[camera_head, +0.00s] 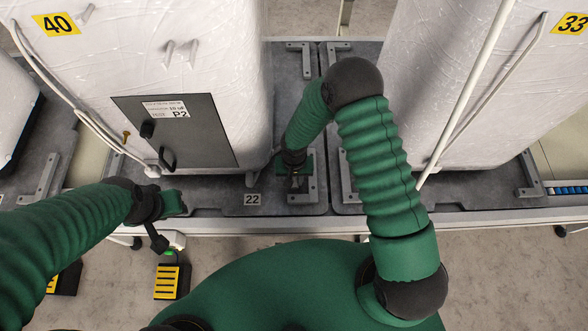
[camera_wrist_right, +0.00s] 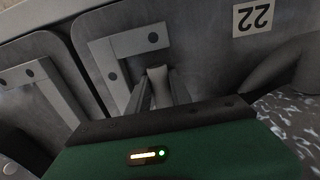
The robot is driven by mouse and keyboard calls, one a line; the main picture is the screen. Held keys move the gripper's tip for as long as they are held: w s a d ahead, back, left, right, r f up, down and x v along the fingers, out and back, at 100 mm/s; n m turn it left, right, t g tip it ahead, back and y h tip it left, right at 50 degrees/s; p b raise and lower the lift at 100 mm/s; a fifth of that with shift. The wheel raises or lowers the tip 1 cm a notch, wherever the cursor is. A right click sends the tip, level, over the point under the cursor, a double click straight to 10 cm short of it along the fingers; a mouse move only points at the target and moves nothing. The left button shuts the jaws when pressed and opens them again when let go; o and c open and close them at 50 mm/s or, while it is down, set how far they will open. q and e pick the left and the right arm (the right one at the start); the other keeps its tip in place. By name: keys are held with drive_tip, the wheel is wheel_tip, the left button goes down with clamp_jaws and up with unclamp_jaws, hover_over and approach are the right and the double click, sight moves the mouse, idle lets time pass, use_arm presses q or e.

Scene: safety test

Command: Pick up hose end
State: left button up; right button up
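A white hose (camera_head: 468,90) runs down across the right wrapped block, and its lower end is near the block's bottom left corner. Another white hose (camera_head: 98,124) runs down the left block to a fitting by the grey panel. My right gripper (camera_head: 296,182) is over the grey tray between the blocks, clear of both hoses. In the right wrist view its fingers (camera_wrist_right: 160,82) stand apart in front of a bracket; a pale shape shows between them, and I cannot tell what it is. My left gripper (camera_head: 174,204) is at the left by the tray edge; its fingers are unclear.
The wrapped blocks stand on grey trays (camera_head: 232,190) with metal brackets (camera_head: 530,180). A panel (camera_head: 196,138) marked P2 is on the left block. A label 22 (camera_head: 252,199) is on the tray. A yellow-and-black pedal (camera_head: 171,283) is on the floor.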

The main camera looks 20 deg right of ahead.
drive_tip(key=shift+d, duration=0.1)
clamp_jaws()
drive_tip(key=shift+r, duration=0.1)
idle(0.7)
